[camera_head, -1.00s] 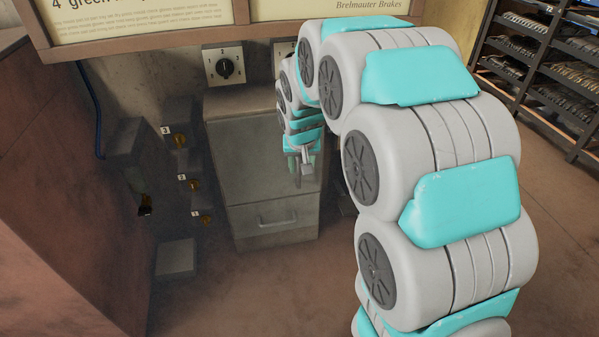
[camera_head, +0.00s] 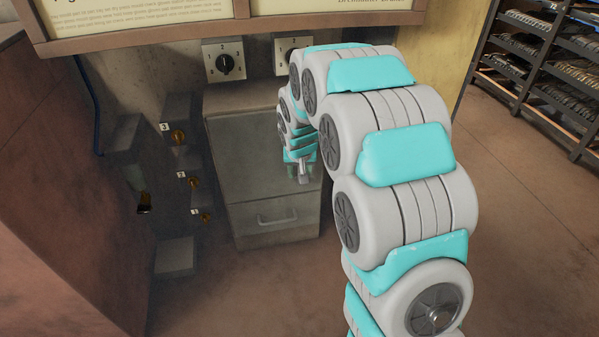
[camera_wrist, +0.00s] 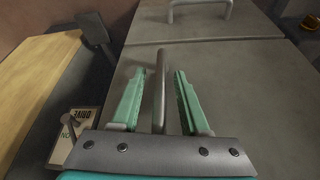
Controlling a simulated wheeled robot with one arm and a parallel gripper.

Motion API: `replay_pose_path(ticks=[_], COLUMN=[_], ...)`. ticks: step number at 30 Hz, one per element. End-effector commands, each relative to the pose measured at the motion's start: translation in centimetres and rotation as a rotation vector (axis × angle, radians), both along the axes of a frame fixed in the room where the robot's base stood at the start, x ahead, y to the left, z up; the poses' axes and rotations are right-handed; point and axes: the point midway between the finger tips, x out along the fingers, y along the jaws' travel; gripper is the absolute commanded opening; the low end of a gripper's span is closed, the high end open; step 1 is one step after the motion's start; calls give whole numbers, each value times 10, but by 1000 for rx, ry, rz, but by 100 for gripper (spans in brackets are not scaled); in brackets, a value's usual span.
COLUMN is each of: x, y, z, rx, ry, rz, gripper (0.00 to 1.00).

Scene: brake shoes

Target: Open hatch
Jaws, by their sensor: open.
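The hatch (camera_head: 240,145) is the grey sloped lid on top of a cabinet and lies closed; in the wrist view its grey panel (camera_wrist: 235,85) fills much of the picture. A metal bar handle (camera_wrist: 159,85) stands on the panel between the two green fingers of my gripper (camera_wrist: 170,85). The fingers are open, with a gap visible on each side of the bar. In the head view my gripper (camera_head: 303,175) is at the right part of the lid, and the handle is hard to make out there.
A drawer-like front with a handle (camera_head: 277,220) is below the lid. Dial switches (camera_head: 224,63) are on the wall behind. Several numbered knobs (camera_head: 180,137) and a dark box (camera_head: 127,150) are at left. A shelf rack (camera_head: 550,70) stands far right. A sign (camera_wrist: 80,130) shows beside the panel.

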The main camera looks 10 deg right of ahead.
Motion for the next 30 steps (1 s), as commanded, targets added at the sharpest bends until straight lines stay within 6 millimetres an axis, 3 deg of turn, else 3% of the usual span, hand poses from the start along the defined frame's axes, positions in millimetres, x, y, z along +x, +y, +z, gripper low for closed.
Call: replay_pose_path(ticks=[5, 17, 30], x=[0, 0, 0], y=[0, 0, 0], z=[1, 1, 1], rx=[0, 0, 0], ry=[0, 0, 0], rz=[0, 0, 0], gripper=[45, 0, 0])
